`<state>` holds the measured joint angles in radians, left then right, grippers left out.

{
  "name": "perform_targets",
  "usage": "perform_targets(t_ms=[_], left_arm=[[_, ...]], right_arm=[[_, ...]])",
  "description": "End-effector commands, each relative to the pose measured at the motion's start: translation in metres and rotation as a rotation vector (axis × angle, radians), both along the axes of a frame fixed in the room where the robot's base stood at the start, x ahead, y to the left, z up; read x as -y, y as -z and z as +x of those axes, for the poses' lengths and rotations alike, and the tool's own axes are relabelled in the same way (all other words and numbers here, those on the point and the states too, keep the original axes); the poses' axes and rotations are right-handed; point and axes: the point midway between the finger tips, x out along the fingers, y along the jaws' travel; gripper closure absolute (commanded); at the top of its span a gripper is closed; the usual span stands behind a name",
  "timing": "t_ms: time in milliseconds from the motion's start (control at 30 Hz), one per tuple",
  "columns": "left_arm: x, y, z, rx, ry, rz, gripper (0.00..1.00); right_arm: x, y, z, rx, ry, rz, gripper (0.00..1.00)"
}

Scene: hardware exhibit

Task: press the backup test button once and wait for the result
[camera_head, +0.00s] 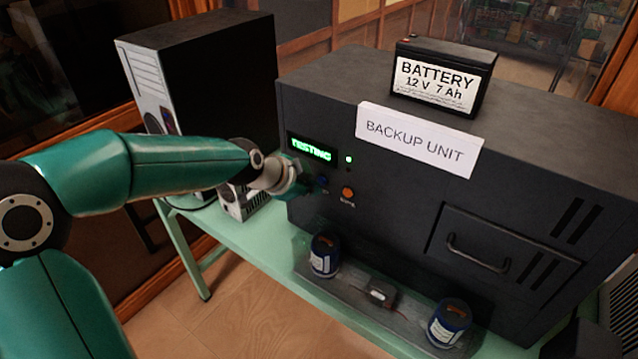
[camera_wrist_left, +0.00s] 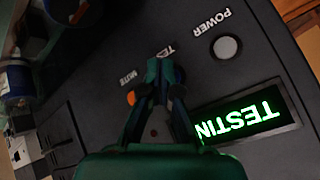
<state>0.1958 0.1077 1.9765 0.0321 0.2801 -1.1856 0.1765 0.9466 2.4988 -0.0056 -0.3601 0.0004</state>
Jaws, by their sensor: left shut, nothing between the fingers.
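The backup unit (camera_head: 365,240) is a large dark cabinet on a green table. Its display (camera_head: 311,149) reads TESTING in green letters, and part of that word shows in the left wrist view (camera_wrist_left: 240,113). A small green light (camera_head: 348,159) glows beside it. My left gripper (camera_head: 314,188) is shut and empty at the front panel, below the display. In the left wrist view its closed fingertips (camera_wrist_left: 166,72) cover the spot by the partly hidden TEST label (camera_wrist_left: 168,49). The test button is hidden there, so I cannot tell whether they touch it. My right gripper is not in view.
An orange mute button (camera_head: 347,193) sits right of the gripper, and a pale power button (camera_wrist_left: 227,47) shows in the wrist view. A battery (camera_head: 440,105) stands on top. Two blue cans (camera_head: 324,256) (camera_head: 449,322) stand in front. A computer tower (camera_head: 220,70) is behind left.

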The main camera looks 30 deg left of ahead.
Motion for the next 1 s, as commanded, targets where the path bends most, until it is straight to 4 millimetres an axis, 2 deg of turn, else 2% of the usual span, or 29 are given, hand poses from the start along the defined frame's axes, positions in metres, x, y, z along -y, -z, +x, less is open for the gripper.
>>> perform_targets(t_ms=[533, 1000], left_arm=[[0.0, 0.001, -0.009, 0.0, 0.001, 0.001, 1.0], [-0.004, 0.002, -0.051, 0.001, 0.0, 0.001, 1.0]], right_arm=[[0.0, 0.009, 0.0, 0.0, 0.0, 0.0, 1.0], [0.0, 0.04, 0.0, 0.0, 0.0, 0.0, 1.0]])
